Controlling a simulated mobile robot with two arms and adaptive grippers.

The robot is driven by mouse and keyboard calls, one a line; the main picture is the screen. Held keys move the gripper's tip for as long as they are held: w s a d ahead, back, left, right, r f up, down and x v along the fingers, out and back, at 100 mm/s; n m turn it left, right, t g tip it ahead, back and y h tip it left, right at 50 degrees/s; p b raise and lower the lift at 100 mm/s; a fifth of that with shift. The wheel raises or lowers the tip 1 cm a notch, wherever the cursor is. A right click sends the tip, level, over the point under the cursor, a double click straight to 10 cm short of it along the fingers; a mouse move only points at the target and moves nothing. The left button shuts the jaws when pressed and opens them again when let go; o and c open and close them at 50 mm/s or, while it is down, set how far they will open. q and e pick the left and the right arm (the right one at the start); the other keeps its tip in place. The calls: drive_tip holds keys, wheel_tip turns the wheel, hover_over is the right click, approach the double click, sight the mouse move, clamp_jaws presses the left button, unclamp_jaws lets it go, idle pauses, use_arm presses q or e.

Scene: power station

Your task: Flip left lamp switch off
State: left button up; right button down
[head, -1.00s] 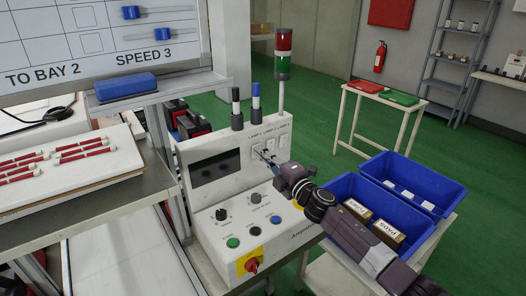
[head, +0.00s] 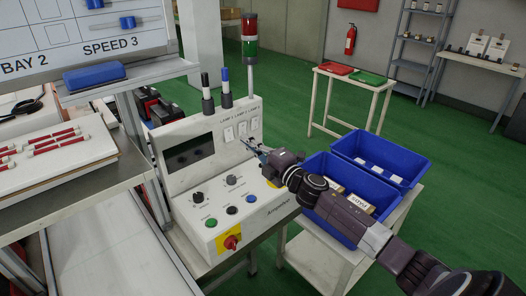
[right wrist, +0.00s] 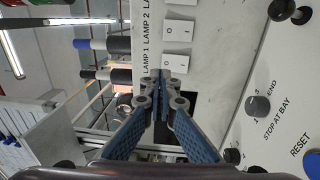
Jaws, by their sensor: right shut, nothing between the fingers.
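The white control box (head: 225,190) carries a row of three white rocker switches labelled as lamps. The left lamp switch (head: 228,134) is at the row's left end; it also shows in the right wrist view (right wrist: 174,64), partly behind the fingertips. The left switch's rocker position is unclear. My right gripper (head: 246,145) is shut and empty, its tips in front of the panel just below the switches; contact is unclear. My left gripper is out of view.
Below are a dark display (head: 190,152), several knobs and buttons, and a red emergency stop (head: 231,242). A stack light (head: 250,50) rises behind the box. Blue bins (head: 380,160) stand to the right under my right arm. A shelf table (head: 80,185) is at left.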

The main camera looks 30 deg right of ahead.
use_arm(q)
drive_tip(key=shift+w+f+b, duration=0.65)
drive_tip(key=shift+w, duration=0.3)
use_arm(e)
drive_tip(key=s+r, duration=0.1)
drive_tip(key=s, duration=0.5)
drive_tip(key=shift+s+d, duration=0.4)
drive_tip(key=shift+d, duration=0.05)
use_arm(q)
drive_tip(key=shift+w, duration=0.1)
use_arm(e)
drive_tip(key=shift+f, duration=0.1)
